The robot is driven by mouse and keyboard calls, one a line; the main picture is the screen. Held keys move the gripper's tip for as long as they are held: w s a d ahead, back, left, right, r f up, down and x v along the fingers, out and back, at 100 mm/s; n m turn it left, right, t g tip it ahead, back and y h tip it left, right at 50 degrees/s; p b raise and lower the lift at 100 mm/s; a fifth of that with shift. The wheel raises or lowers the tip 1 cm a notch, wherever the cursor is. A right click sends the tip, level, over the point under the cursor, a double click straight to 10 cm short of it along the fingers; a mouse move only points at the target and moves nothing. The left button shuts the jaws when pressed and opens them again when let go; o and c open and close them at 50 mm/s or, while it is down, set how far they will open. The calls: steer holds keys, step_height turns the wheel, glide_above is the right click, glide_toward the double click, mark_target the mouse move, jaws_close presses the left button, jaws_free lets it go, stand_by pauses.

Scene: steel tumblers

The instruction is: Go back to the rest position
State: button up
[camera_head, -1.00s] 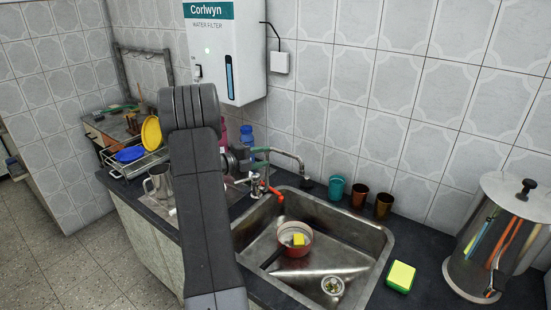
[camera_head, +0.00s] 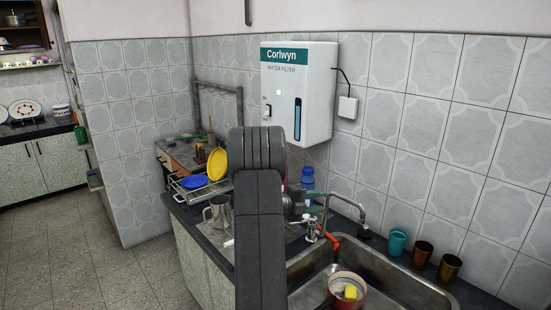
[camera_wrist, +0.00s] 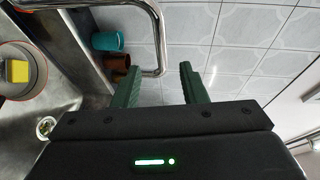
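My gripper (camera_wrist: 160,68) shows in the wrist view as two dark green fingers set apart, with nothing between them. It is open. A steel mug (camera_head: 218,212) stands on the counter left of my arm. A teal cup (camera_head: 397,241) and two brown cups (camera_head: 423,254) stand in a row along the wall behind the sink. In the wrist view the teal cup (camera_wrist: 107,41) is at upper left.
The sink (camera_head: 400,288) holds a red pot (camera_head: 347,291) with a yellow sponge in it. The tap (camera_head: 345,205) rises at the sink's back edge. A water filter (camera_head: 299,90) hangs on the wall. A dish rack (camera_head: 190,190) stands at the left. The floor further left is clear.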

mark_target(342, 199)
steer(key=p+x, duration=0.2)
steer(key=x, duration=0.9)
steer(key=shift+d, duration=0.2)
steer(key=shift+a, duration=0.15)
